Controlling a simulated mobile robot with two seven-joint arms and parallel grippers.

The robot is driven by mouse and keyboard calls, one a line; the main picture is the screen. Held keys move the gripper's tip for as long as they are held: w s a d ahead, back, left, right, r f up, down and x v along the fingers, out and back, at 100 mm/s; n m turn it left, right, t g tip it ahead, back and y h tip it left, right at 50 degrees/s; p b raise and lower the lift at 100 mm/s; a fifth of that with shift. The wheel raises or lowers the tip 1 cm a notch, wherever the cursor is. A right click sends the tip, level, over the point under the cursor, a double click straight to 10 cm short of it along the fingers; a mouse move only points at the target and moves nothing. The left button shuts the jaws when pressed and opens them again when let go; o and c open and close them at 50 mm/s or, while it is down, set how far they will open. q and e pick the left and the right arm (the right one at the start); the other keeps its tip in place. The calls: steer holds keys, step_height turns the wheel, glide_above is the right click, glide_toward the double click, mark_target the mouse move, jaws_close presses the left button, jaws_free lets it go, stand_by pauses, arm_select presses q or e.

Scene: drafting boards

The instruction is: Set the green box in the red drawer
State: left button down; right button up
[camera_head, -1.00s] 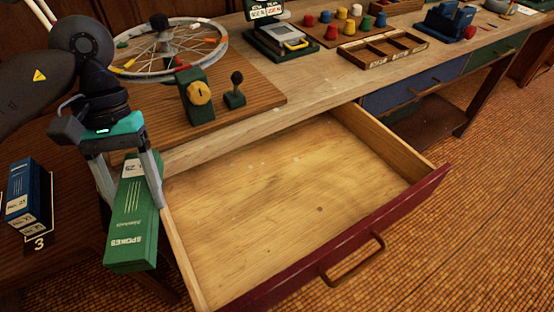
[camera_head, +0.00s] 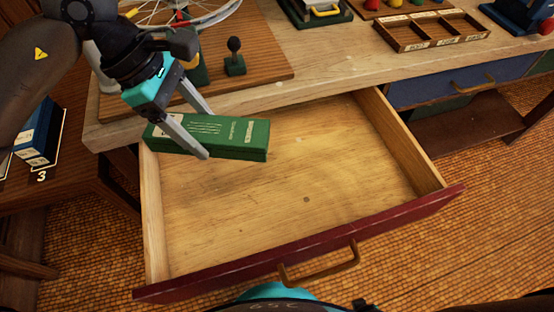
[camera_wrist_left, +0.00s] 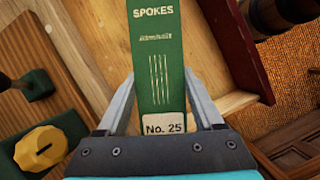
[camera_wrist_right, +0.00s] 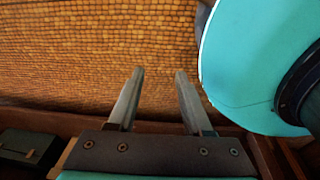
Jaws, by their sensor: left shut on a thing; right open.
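The green box (camera_head: 240,139), a long carton marked SPOKES, is held across the jaws of my left gripper (camera_head: 206,134). In the head view it shows over the back left part of the open drawer; I cannot tell its exact height above the drawer floor. In the left wrist view the box (camera_wrist_left: 158,70) lies between the two fingers, its No. 25 label at the near end. The red drawer (camera_head: 330,246) is pulled out, with a red front, a bar handle and a bare wooden floor. My right gripper (camera_wrist_right: 156,100) is open and empty in the right wrist view.
The bench top (camera_head: 330,62) runs behind the drawer, with a yellow-knobbed green block, a small black-knobbed stand (camera_head: 234,62) and a divided wooden tray (camera_head: 430,32). A blue box (camera_head: 40,132) stands at the left. The middle and right of the drawer are clear.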

arm_select(q)
steer(key=n, duration=0.1)
steer(key=n+t, duration=0.1)
steer(key=n, duration=0.1)
steer(key=r+n, duration=0.1)
steer(key=shift+w+d+n+t, duration=0.1)
steer(key=shift+d+n+t, duration=0.25)
steer(key=shift+n+t, duration=0.05)
arm_select(e)
steer(key=shift+d, duration=0.15)
arm_select(q)
step_height(320, 180, down, 15)
steer(key=b, duration=0.4)
steer(key=shift+f, duration=0.1)
steer(key=shift+f+b, duration=0.85)
steer(key=shift+f, duration=1.55)
arm_select(e)
steer(key=w+a+r, duration=0.1)
steer(key=w+a, duration=0.3)
steer(key=w, duration=0.4)
steer(key=shift+w+r, duration=0.35)
steer(key=shift+r, duration=0.05)
steer(key=shift+a, duration=0.1)
